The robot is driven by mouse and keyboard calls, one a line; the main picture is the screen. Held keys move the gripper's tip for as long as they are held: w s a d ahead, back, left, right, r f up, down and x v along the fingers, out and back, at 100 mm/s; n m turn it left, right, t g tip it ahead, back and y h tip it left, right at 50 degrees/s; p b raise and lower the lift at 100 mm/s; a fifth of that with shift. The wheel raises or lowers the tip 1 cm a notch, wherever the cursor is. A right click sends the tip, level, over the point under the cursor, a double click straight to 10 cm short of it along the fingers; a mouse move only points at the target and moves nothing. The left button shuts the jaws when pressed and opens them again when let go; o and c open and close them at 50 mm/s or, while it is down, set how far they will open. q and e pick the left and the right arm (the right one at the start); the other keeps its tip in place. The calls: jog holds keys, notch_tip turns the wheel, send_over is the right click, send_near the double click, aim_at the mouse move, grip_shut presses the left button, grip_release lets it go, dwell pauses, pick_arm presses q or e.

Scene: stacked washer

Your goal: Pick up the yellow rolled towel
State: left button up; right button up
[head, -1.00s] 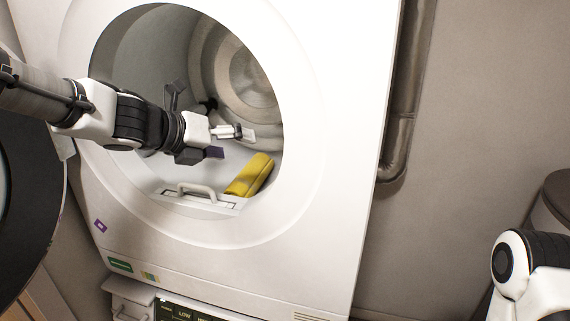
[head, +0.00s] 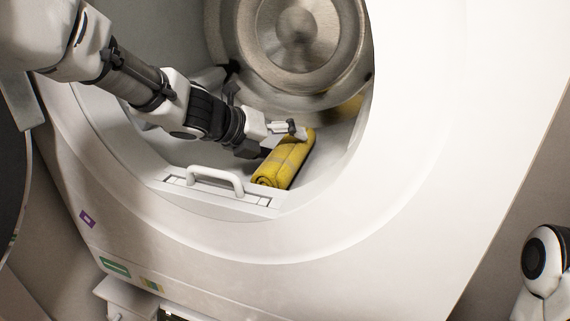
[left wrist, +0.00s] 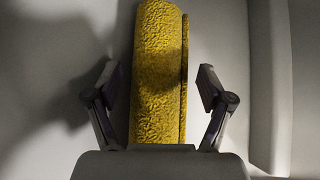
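The yellow rolled towel (head: 280,165) lies in the lower front of the washer drum, just behind the door opening's rim. In the left wrist view the towel (left wrist: 160,70) runs lengthwise between the two fingers. My left gripper (head: 292,138) reaches through the opening and is over the far end of the towel. Its fingers (left wrist: 160,95) are open, one on each side, with a gap to the towel on both sides. The towel's near end in the left wrist view is hidden behind the gripper body. My right gripper is not in view; only part of my right arm shows.
A white handle (head: 215,178) stands up at the lower rim, left of the towel. The metal drum back (head: 298,40) is behind. The dark open door (head: 12,170) is at the far left.

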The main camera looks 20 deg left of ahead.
pick_arm(q)
jog(key=shift+w+a+f, duration=0.2)
jog(key=shift+w+f, duration=0.25)
jog(key=shift+w, duration=0.2)
jog(key=shift+s+d+r, duration=0.15)
jog(key=shift+s, duration=0.05)
jog(key=shift+s+d+r, duration=0.1)
jog(key=shift+s+d, duration=0.1)
jog(key=shift+d, duration=0.05)
jog(key=c, duration=0.5)
jog(key=shift+s+d, duration=0.1)
jog(key=c, duration=0.5)
jog(key=shift+o, duration=0.2)
jog(key=shift+a, duration=0.25)
